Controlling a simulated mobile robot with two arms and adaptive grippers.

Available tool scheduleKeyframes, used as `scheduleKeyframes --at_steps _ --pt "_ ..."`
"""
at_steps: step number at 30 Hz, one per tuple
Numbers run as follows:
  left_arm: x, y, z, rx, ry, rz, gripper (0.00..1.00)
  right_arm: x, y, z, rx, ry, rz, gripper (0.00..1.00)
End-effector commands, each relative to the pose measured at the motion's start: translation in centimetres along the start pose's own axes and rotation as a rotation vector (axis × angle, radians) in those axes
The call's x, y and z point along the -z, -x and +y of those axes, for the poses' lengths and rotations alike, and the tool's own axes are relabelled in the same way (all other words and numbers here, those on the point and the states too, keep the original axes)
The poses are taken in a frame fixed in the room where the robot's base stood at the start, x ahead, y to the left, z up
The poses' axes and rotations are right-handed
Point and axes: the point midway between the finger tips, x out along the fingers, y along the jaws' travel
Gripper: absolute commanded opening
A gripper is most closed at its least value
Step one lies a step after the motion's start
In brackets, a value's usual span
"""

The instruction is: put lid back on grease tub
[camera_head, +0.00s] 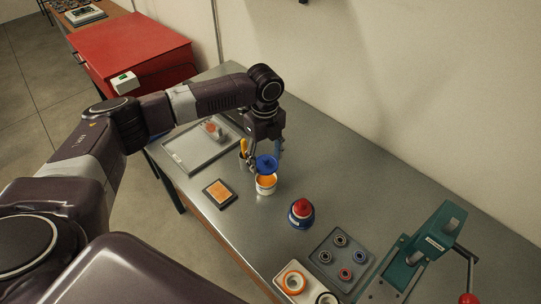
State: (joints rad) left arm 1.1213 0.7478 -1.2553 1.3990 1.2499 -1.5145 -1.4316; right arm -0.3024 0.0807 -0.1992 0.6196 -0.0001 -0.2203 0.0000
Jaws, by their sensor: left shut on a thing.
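The grease tub (265,186) is a small white pot with orange grease showing at its open top. It stands on the grey metal bench. My left gripper (264,157) comes down over the tub from behind and is shut on a blue lid (266,164). The lid is above the tub and overlaps its far rim in the view. I cannot tell whether lid and tub touch. My right gripper is not in view.
A blue pot with a red top (301,212) stands to the right of the tub. A tray of rings (323,261) and a green press (428,240) are further right. An orange pad (219,193) and a grey tray (183,155) lie left.

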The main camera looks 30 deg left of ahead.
Motion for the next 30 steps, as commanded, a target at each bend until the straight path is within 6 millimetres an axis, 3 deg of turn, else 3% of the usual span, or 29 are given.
scheduleKeyframes --at_steps 14,22,30 --pt "0.0 -4.1 0.0 0.001 0.0 0.0 0.42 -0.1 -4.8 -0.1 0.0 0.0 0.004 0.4" --pt "0.1 -5.7 0.0 0.0 0.001 0.001 0.42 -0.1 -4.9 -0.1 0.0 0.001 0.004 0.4" --pt "0.1 -5.9 -0.1 0.001 0.001 0.001 0.42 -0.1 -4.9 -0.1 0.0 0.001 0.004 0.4"
